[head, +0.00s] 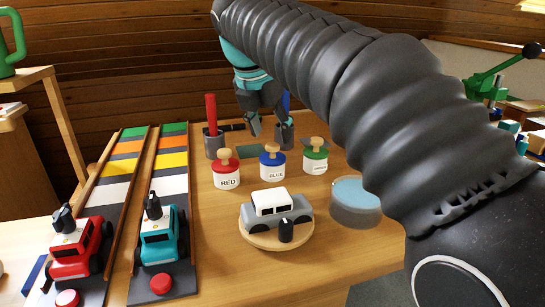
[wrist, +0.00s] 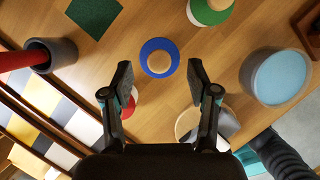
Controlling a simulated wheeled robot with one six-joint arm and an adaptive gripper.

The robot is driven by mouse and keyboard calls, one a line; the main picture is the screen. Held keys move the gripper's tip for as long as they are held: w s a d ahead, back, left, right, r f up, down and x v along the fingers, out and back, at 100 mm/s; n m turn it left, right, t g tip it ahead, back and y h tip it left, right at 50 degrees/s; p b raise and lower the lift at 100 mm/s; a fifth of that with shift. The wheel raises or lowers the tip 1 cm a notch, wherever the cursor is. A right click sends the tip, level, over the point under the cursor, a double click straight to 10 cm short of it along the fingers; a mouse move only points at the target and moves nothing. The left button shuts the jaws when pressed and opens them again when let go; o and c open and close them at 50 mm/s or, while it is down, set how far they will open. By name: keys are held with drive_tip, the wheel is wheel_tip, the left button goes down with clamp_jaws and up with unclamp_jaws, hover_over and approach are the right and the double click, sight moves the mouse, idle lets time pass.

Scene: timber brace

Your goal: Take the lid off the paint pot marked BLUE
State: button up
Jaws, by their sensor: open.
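The paint pot marked BLUE (head: 274,168) stands on the table between the RED pot (head: 226,174) and the green-lidded pot (head: 315,160). Its blue lid (head: 272,158) with a round wooden knob (head: 271,148) is on it. In the wrist view the blue lid (wrist: 160,44) shows from above with its knob (wrist: 159,61). My gripper (head: 270,127) is open and empty, above and behind the row of pots. In the wrist view the two fingertips of my gripper (wrist: 158,80) are spread either side of the line to the blue lid, apart from it.
A grey cup (head: 214,145) with a red stick stands at the left. A toy car on a round wooden board (head: 276,236) and a blue-topped round tub (head: 354,196) sit in front. Striped ramps with red (head: 78,250) and teal (head: 162,240) toy vehicles lie at the left.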

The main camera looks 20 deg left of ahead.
sight(272, 144)
drive_tip(key=b+x, duration=0.1)
drive_tip(key=x, duration=0.3)
drive_tip(key=shift+f, duration=0.35)
drive_tip(key=shift+c, duration=0.2)
drive_tip(key=c, duration=1)
